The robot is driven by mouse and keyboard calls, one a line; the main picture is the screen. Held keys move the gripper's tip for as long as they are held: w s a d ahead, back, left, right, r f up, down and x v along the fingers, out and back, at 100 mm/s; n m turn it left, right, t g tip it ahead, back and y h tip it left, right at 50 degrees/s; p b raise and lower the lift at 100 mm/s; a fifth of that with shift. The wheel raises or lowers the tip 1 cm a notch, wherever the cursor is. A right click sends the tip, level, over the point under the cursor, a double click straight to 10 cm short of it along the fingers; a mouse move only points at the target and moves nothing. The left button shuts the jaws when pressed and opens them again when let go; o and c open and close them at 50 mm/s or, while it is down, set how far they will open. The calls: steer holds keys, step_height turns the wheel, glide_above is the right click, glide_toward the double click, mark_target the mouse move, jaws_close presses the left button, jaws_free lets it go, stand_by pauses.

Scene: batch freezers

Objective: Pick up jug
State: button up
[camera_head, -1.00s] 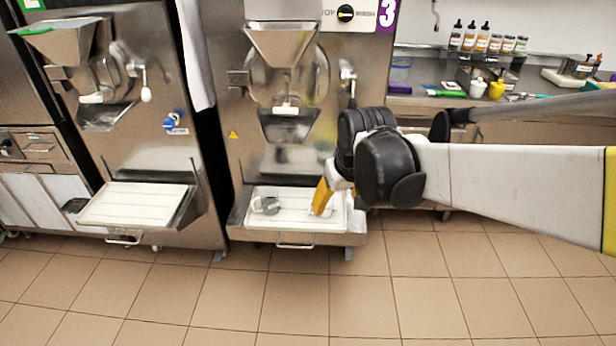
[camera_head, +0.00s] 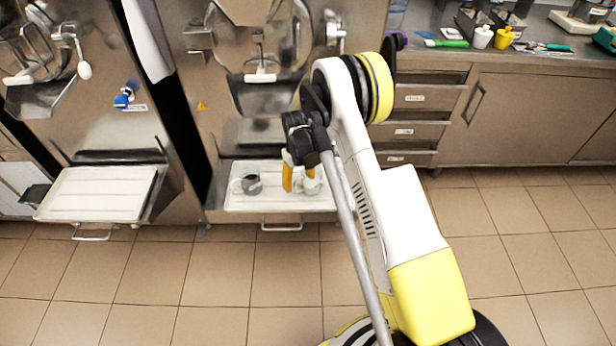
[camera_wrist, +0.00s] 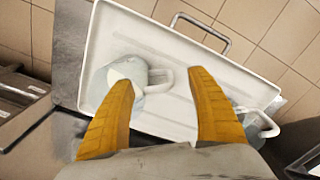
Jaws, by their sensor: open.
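Two jugs stand in the white tray under the middle machine. The whitish jug (camera_head: 313,184) is at the tray's right side, and the greyer jug (camera_head: 250,184) is at its left. My gripper (camera_head: 299,176) is open, with yellow-orange fingers pointing down beside the right jug. In the wrist view, the nearer jug (camera_wrist: 135,72) lies by the left finger, which covers part of it. Its handle reaches into the gap between the open fingers (camera_wrist: 162,80). The other jug (camera_wrist: 262,122) is partly hidden behind the right finger. I cannot tell whether a finger touches the jug.
The white tray (camera_head: 275,204) sits on a shelf with a front handle. The machine's spout and lever (camera_head: 260,77) are above it. Another tray (camera_head: 95,193) is at the left machine. A counter with drawers (camera_head: 425,98) stands right; the tiled floor in front is clear.

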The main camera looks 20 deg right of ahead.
mark_target(300, 191)
step_height(300, 191, down, 2)
steer(key=shift+f+b, duration=0.15)
steer(key=shift+b, duration=0.35)
steer(key=f+b, duration=0.2)
steer(key=f, duration=0.1)
steer(key=f+b, duration=0.1)
steer(key=f, duration=0.1)
steer(key=shift+w+d, duration=0.15)
steer(key=shift+w, duration=0.15)
jaws_close()
